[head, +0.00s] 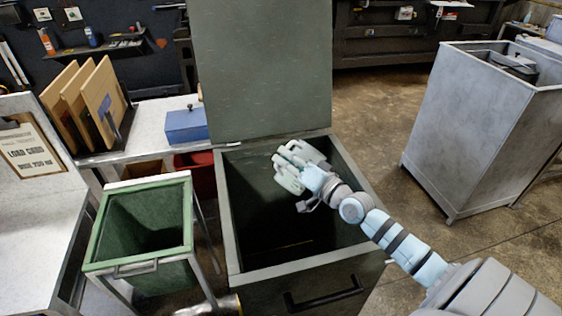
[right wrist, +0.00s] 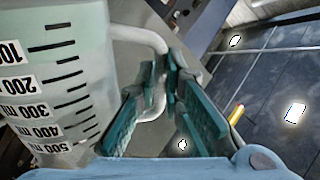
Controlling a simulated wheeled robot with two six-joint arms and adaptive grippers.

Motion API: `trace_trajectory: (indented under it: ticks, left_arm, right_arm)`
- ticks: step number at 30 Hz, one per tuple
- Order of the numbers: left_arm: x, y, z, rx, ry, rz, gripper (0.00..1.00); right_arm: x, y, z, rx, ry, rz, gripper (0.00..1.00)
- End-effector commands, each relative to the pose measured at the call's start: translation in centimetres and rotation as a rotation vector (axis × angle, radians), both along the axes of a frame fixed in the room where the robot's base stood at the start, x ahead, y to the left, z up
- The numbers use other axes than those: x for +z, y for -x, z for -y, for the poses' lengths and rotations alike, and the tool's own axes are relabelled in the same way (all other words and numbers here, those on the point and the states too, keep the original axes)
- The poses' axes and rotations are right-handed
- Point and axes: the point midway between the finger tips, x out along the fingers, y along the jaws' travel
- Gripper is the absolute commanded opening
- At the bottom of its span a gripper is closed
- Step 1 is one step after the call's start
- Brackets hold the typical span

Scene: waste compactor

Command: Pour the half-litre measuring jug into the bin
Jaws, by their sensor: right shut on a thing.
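The half-litre measuring jug (right wrist: 58,75) fills the left of the right wrist view. It is pale and translucent, with black marks and numbers from 100 to 500 ml. My right gripper (right wrist: 160,100) has its teal fingers shut on the jug's pale handle (right wrist: 152,40). In the head view my right gripper (head: 290,172) is over the mouth of a large open grey-green bin (head: 232,215), near its back right. The jug there is a small pale shape, partly hidden by the gripper; its exact tilt and contents cannot be told. My left gripper is out of view.
The large bin's lid (head: 262,70) stands upright behind it. A smaller green open container (head: 140,265) in a metal frame stands to its left. A bench holds a blue box (head: 186,126) and wooden boards (head: 100,98). A grey cabinet (head: 475,130) stands right, with clear floor between.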

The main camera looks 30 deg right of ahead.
Motion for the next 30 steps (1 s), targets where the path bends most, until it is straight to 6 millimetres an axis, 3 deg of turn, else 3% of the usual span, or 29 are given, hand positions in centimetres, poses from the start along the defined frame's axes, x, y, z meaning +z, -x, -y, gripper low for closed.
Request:
trace_trajectory:
  ticks: [5, 22, 30]
  left_arm:
    - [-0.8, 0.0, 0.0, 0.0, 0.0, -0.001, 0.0]
    - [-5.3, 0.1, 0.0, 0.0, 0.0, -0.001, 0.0]
    - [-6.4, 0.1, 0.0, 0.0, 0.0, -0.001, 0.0]
  right_arm:
    - [-0.1, -0.2, 1.3, 0.0, -0.209, -0.032, 0.0]
    - [-2.0, -0.7, 4.4, 0.0, -0.595, -0.093, 0.0]
    - [-1.0, -1.0, 6.1, 0.001, -0.813, -0.127, 0.0]
